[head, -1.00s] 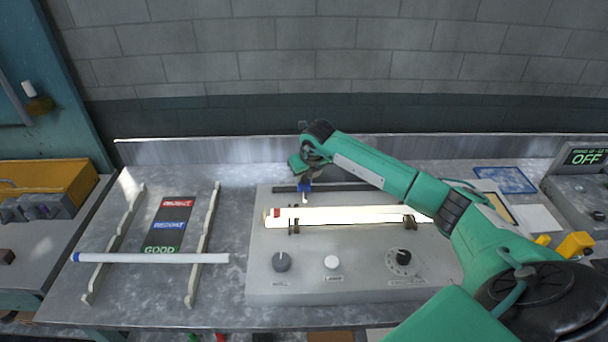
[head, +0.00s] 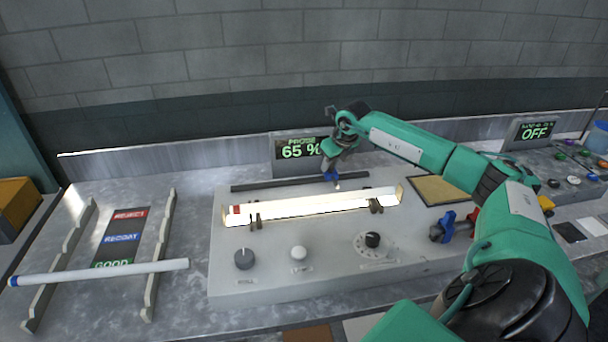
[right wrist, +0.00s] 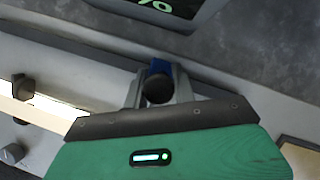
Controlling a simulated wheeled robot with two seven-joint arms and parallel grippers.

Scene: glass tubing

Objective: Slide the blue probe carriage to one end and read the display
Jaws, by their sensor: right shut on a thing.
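The blue probe carriage (head: 331,176) sits on the dark rail (head: 262,184) behind the glowing glass tube (head: 310,204), right of the tube's middle. My right gripper (head: 335,165) is shut on the carriage from above. In the right wrist view the carriage's blue body (right wrist: 160,66) shows between the fingers, partly hidden by a dark round part. In the right wrist view only a corner of the display (right wrist: 158,6) shows. My left gripper is not in view.
The grey console (head: 330,262) carries a grey knob, a white button and a dial in front of the tube. A blue-ended white tube (head: 100,271) lies across a rack at left. A second display (head: 535,131) at right reads OFF. A blue fitting (head: 441,228) is near my forearm.

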